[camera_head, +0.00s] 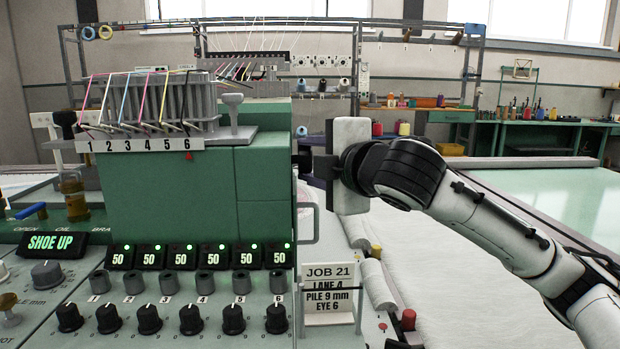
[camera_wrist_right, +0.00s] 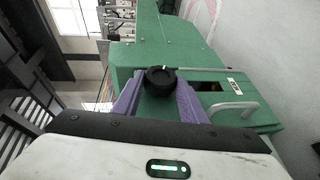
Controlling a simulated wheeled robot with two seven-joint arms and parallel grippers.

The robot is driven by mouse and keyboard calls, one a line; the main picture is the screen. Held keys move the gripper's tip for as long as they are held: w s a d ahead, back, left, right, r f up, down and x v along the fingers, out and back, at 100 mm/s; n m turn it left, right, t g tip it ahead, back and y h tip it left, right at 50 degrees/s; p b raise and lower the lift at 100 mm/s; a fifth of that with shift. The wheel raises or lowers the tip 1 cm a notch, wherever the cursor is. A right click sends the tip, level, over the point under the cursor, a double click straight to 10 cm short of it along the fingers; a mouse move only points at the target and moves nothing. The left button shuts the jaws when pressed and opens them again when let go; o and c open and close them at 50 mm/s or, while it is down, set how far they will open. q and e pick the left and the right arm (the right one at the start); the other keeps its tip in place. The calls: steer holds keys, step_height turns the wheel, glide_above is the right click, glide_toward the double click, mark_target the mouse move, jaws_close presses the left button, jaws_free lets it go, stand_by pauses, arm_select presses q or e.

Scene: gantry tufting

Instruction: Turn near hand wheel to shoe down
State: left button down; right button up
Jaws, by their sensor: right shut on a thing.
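The green tufting machine head (camera_head: 190,200) stands left of centre in the head view. The near hand wheel, a black round knob with a white mark on its face (camera_wrist_right: 160,76), sits on the green housing in the right wrist view. My right gripper (camera_wrist_right: 160,92) has its purple fingers shut on the knob, one on each side. In the head view my right gripper (camera_head: 306,163) is at the right side of the machine head, where the wheel is mostly hidden. The status display (camera_head: 51,243) reads SHOE UP. My left gripper is not in view.
A looped handle (camera_head: 309,223) sits just below my right gripper. A JOB 21 card (camera_head: 329,295) stands in front, reading lane 4, pile 9 mm, eye 6. A panel with black knobs (camera_head: 150,319) lies at the front left. White cloth (camera_head: 430,270) spreads at right.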

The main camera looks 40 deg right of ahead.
steer(key=shift+f+n+t+b, duration=0.3)
steer(key=shift+f+t+b, duration=0.45)
steer(key=shift+b, duration=0.45)
steer(key=shift+t+b, duration=0.65)
steer(key=shift+b, duration=0.4)
steer(key=shift+r+n+t+b, duration=0.15)
steer(key=shift+n+t+b, duration=0.45)
steer(key=shift+b, duration=0.45)
steer(key=shift+r, duration=0.15)
steer(key=o, duration=1.1)
steer(key=shift+c, duration=0.2)
